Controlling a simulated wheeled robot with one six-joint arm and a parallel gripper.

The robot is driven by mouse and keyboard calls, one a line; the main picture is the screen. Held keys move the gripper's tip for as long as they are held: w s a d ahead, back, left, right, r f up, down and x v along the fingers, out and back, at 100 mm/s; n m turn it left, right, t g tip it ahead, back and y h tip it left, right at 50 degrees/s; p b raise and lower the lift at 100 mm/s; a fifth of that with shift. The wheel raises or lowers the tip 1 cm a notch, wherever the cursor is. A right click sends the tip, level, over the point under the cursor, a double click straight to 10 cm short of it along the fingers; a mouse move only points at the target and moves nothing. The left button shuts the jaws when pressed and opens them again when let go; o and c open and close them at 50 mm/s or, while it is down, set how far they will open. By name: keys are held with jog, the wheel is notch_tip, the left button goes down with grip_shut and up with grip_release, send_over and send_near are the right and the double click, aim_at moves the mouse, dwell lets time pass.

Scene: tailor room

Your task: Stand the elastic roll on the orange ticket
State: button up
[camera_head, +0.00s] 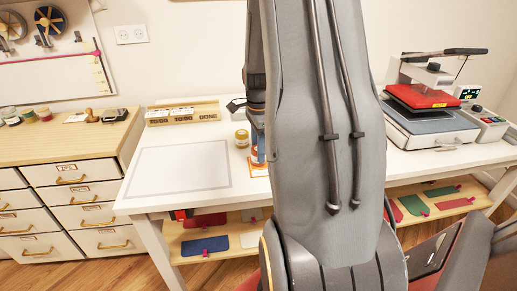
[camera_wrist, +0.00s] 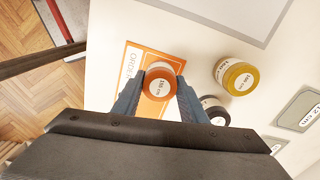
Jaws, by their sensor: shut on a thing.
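An orange-brown roll with a round white label (camera_wrist: 160,82) is between the blue fingertips of my gripper (camera_wrist: 159,88) in the wrist view; I take it as the elastic roll. My gripper is shut on it. The orange ticket (camera_wrist: 150,53), with a white strip lettered "ORDER", lies on the white table under the roll. The roll overlaps the ticket's middle in this view; whether it touches the ticket is unclear. In the head view my arm hides most of the gripper (camera_head: 258,148), and only a sliver of the ticket shows.
A yellow roll (camera_wrist: 235,76) and a dark roll (camera_wrist: 214,110) stand close to the right of my gripper in the wrist view. A pale mat (camera_head: 180,167) lies left on the white table. A heat press (camera_head: 428,112) stands on the right. A lower shelf holds colored cards.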

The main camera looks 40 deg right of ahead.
jog(key=shift+f, duration=0.15)
jog(key=o, duration=1)
notch_tip(320, 180, up, 12)
jog(key=b, duration=0.3)
jog(key=s+a+f+n, duration=0.3)
jog(key=a+n, duration=0.4)
jog(key=a, duration=0.2)
jog(key=s+a+f+n, duration=0.3)
jog(key=a+n, duration=0.5)
jog(key=a, duration=0.2)
jog(key=s+a+f+n+t, duration=0.1)
jog(key=s+a+f+n, duration=0.2)
jog(key=a+n, duration=0.4)
jog(key=shift+s+a+f, duration=0.15)
jog(key=shift+a, duration=1.05)
